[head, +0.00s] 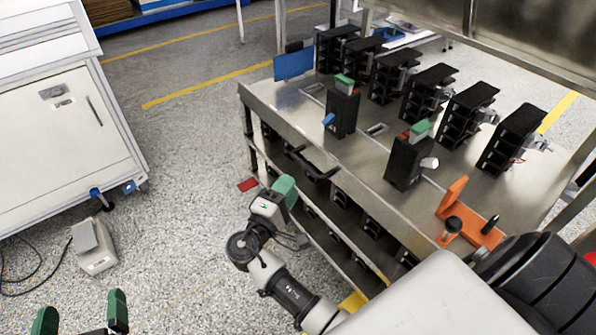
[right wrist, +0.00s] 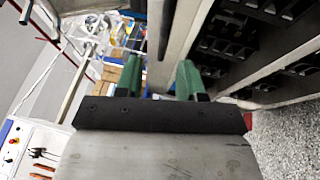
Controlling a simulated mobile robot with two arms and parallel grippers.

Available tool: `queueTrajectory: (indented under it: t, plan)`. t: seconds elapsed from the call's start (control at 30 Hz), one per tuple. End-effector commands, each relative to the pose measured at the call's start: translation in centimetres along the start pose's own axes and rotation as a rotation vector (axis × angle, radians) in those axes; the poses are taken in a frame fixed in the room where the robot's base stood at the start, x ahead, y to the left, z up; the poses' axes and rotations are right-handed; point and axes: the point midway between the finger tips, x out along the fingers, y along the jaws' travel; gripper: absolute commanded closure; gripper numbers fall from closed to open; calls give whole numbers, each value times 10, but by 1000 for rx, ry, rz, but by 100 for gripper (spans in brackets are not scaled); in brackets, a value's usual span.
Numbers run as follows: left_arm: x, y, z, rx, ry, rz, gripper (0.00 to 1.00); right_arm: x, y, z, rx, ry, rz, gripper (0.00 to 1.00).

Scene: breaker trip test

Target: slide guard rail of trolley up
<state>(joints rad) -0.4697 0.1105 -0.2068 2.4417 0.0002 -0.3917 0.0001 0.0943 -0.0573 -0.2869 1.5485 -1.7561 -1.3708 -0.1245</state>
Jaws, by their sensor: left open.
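The trolley (head: 282,107) is a steel bench with a flat top and lower shelves, standing at right in the head view. A long pale rail (head: 335,232) runs along its near side below the top. My right gripper (head: 285,190) has green fingers and is at the far end of this rail. In the right wrist view my right gripper (right wrist: 160,82) has its fingers apart, with a pale metal bar (right wrist: 172,35) between or just beyond them; contact is unclear. My left gripper (head: 82,316) is open and empty at the bottom left, its fingers partly cut off.
Black breaker units (head: 343,112) stand on the trolley top, with an orange fixture (head: 453,203) at its near right corner. A white cabinet (head: 70,130) stands at left, with a small grey pedal box (head: 93,247) on the floor.

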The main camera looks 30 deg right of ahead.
Motion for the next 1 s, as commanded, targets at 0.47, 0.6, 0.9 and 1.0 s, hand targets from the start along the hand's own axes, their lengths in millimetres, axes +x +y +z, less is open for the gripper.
queueTrajectory:
  t: [0.47,0.6,0.9,1.0]
  plan:
    - [-1,-1,6,1,-51,-3,5,-26,0,0,-1,-1,1,61]
    - [-1,-1,6,1,-50,-3,5,-26,0,0,-1,-1,1,61]
    - [-1,-1,6,1,-49,-3,5,-26,0,0,-1,-1,1,61]
    - [-1,-1,6,1,-49,-3,5,-26,0,0,-1,-1,1,61]
